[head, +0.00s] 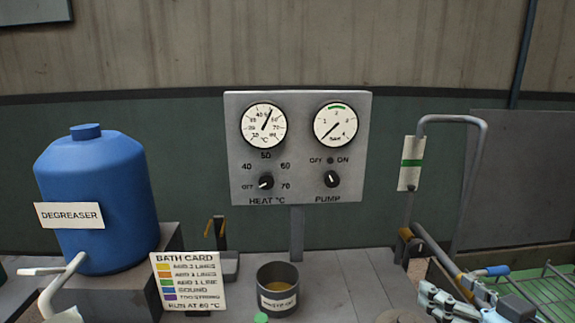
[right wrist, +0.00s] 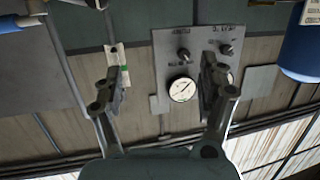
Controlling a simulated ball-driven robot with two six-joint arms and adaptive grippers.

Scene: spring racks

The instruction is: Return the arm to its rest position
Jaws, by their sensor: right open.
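My right gripper (head: 440,300) shows at the bottom right of the head view, its grey fingers in front of the bench edge by the green rack. In the right wrist view, which looks upside down, its two fingers (right wrist: 162,85) stand wide apart with nothing between them. The control panel (right wrist: 170,45) shows behind them, apart from the fingers. My left gripper is not in view.
The grey panel (head: 298,188) carries heat and pump dials and knobs. A blue degreaser tank (head: 100,180), bath card (head: 187,285) and small labelled cup (head: 278,275) stand on the bench. A bent pipe (head: 455,119) and green wire rack (head: 545,290) are at right.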

